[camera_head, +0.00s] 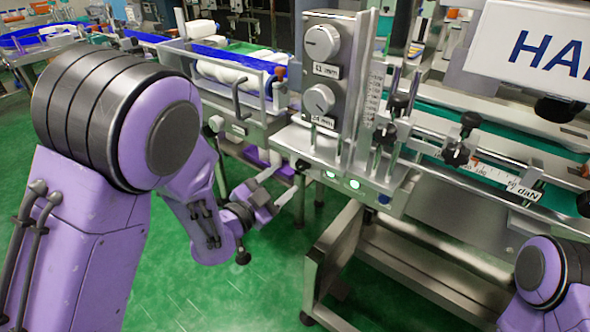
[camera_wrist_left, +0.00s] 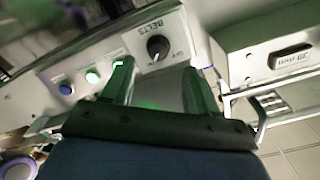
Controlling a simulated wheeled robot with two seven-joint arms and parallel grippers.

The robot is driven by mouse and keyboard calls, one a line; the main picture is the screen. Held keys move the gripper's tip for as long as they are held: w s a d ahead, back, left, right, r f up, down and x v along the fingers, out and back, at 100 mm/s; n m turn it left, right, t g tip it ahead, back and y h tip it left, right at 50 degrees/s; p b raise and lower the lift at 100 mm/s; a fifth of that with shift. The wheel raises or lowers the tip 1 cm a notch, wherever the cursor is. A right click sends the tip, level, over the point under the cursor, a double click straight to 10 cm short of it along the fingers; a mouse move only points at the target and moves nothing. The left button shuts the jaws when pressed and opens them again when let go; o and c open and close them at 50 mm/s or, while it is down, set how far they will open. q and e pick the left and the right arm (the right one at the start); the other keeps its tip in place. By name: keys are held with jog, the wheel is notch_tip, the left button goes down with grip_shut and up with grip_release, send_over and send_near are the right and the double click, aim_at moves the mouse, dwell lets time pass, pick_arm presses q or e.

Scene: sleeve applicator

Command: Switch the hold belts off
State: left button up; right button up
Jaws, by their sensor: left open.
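The belts switch (camera_wrist_left: 157,47) is a round black knob on a pale plate marked "BELTS" in the left wrist view. A small "OFF" label seems to stand beside it; the pointer's exact setting is too blurred to tell. My left gripper (camera_wrist_left: 158,70) is open and empty, its two fingers pointing at the knob's plate, with the knob showing between and just beyond the tips. I cannot tell contact. In the head view the left gripper (camera_head: 281,184) is below the machine's front panel, left of the lit buttons. My right gripper is out of view; only part of my right arm shows at lower right.
Green-lit buttons (camera_head: 354,184) and a blue button (camera_head: 384,198) sit along the panel. Above them stands a grey box with two dials (camera_head: 322,42). Green floor (camera_head: 200,300) is clear below.

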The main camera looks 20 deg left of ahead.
aim_at(300, 169)
pick_arm(q)
jog(key=x, duration=0.6)
jog(key=shift+d+f, duration=0.1)
jog(key=c, duration=1)
jog(key=shift+c, duration=0.2)
jog(key=shift+n, duration=0.3)
jog(key=n+p, duration=0.2)
jog(key=n, duration=0.1)
jog(key=shift+n, duration=0.4)
jog(key=n+p, duration=0.1)
jog(key=n, duration=0.3)
jog(key=shift+n, duration=0.3)
jog(key=n+p, duration=0.1)
jog(key=n, duration=0.3)
jog(key=shift+p, duration=0.4)
jog(key=shift+s+d+n+p, duration=0.1)
jog(key=shift+n+p, duration=0.45)
jog(key=shift+n, duration=1.95)
